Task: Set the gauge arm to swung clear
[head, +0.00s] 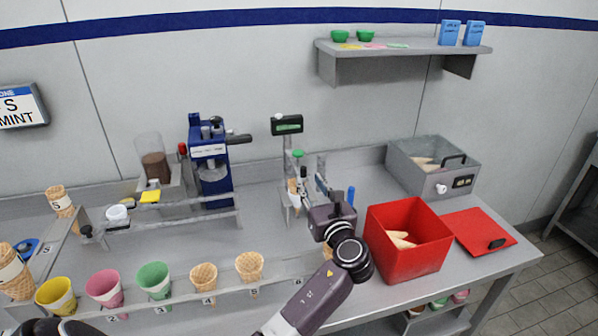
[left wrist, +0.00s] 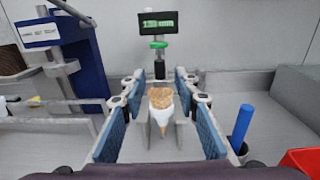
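The cone gauge stands at the middle back of the bench, with a dark display (head: 287,124) lit green and a green knob (head: 298,153) below it. In the left wrist view the display (left wrist: 158,23) and knob (left wrist: 158,45) are straight ahead. A dark plunger under the knob is in line above a sleeved waffle cone (left wrist: 168,98), upright in the gauge's stand. The gauge arm's exact angle is hard to tell. My left gripper (head: 316,184) is in front of the gauge, its fingers apart. The cone shows between its blue pads, not touching them.
A red bin (head: 407,240) with cones is right of my left arm. A blue rod (head: 351,195) stands near the gripper. A blue machine (head: 209,160) is left of the gauge. A front rack (head: 225,292) holds several cones and cups. A grey bin (head: 432,165) is back right.

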